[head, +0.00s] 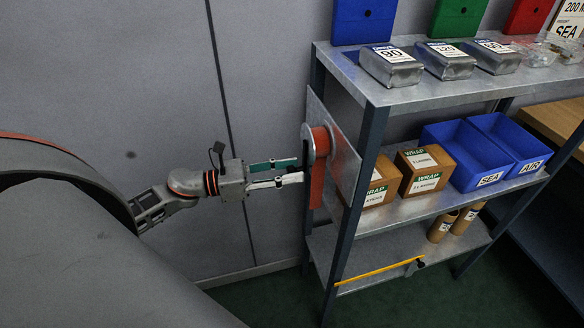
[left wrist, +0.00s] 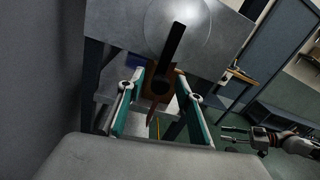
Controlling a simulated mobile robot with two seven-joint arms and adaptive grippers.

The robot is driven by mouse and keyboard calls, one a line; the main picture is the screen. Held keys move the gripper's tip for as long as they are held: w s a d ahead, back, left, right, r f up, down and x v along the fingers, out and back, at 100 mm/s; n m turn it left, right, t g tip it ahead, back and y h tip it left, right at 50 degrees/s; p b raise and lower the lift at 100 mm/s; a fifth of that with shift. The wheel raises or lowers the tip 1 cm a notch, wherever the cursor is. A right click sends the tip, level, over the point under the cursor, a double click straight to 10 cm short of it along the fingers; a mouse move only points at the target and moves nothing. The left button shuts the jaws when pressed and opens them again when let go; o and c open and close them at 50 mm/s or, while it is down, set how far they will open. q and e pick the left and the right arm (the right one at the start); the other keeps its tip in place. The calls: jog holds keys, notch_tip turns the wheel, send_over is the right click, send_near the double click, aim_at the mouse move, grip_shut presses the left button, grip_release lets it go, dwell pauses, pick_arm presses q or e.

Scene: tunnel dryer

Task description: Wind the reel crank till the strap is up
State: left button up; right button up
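The reel (head: 309,145) is a grey disc with an orange-red strap (head: 317,185) wound on it and hanging down. It sits on a grey plate (head: 343,160) at the shelf's left end. In the left wrist view the reel's disc (left wrist: 190,25) carries a black crank arm (left wrist: 174,45) slanting down to a dark end. My left gripper (head: 300,170) points at the reel from the left. Its fingers are apart, with the crank's lower end between them in the wrist view; contact is unclear. My right gripper (left wrist: 224,134) shows small in the wrist view, fingers apart and empty.
The metal shelf (head: 400,207) holds wrap boxes (head: 424,170), blue bins (head: 467,152), brown rolls (head: 441,227) and grey labelled blocks (head: 391,66). A yellow bar (head: 378,271) lies along the lower shelf. A grey wall (head: 120,100) stands behind my left arm.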

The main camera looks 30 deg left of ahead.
pick_arm(q)
jog(key=shift+w+d, duration=0.3)
jog(key=shift+d, duration=0.05)
jog(key=shift+c, duration=0.2)
grip_shut()
